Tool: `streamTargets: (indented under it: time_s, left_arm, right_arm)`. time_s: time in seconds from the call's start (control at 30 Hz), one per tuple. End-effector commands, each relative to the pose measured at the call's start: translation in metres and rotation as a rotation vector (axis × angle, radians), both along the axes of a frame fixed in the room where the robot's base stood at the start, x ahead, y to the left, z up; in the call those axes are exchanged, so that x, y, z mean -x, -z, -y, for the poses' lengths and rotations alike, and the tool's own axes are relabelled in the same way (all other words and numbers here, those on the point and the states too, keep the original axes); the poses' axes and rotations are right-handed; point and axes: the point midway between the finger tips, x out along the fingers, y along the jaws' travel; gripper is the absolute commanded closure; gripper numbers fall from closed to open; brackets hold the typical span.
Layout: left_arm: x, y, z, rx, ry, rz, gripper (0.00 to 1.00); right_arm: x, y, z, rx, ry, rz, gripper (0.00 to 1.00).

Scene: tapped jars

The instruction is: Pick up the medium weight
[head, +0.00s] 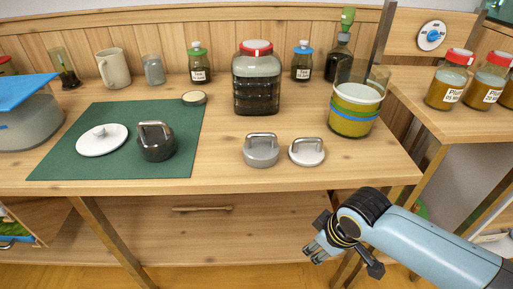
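Three weights with loop handles stand on the wooden table. A dark, near-black weight (156,147) is on the green mat. A mid-grey weight (261,154) stands on bare wood near the front edge, and looks in between in size. A smaller, lighter silver weight (307,154) stands just right of it, with a narrow gap. My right gripper (318,247) is in front of the table, lower in the picture than the weights and apart from them. Its fingers are angled so that I cannot tell whether it is open. My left gripper is out of view.
A white lid (102,139) lies on the green mat (75,170). Behind the weights stand a big tapped jar (257,80), stacked tubs (354,111) and small bottles. A blue-lidded container (28,118) is at left. Wood around the grey weights is clear.

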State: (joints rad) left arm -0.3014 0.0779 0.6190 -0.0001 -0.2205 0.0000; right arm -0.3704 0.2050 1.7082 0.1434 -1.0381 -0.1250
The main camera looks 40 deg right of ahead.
Motion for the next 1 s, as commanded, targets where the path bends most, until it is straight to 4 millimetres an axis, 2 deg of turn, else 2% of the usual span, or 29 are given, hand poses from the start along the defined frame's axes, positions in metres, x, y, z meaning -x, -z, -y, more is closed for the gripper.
streamTargets:
  time_s: [0.03, 0.1, 0.3, 0.4, 0.6, 0.8, 0.9, 1.0]
  left_arm:
    - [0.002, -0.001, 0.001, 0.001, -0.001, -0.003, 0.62]
    - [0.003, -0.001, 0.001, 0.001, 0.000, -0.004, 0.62]
    - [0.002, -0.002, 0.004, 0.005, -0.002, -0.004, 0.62]
    - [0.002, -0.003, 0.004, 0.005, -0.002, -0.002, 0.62]
    - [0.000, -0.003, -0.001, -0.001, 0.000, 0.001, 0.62]
    - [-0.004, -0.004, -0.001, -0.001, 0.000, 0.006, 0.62]
    - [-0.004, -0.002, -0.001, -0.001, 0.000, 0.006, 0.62]
    - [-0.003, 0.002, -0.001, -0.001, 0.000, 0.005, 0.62]
  right_arm:
    - [-0.009, -0.027, -0.004, 0.000, -0.026, 0.018, 0.73]
    - [-0.017, -0.061, -0.011, -0.003, -0.058, 0.034, 0.73]
    - [-0.031, -0.149, -0.028, -0.002, -0.184, 0.082, 0.73]
    - [-0.055, -0.200, -0.030, 0.015, -0.362, 0.131, 0.73]
    - [-0.112, -0.243, -0.012, 0.048, -0.657, 0.199, 0.73]
    - [-0.153, -0.278, 0.011, 0.077, -0.820, 0.255, 0.73]
    - [-0.165, -0.279, 0.014, 0.079, -0.852, 0.271, 0.73]
    - [-0.174, -0.265, 0.010, 0.075, -0.858, 0.275, 0.73]
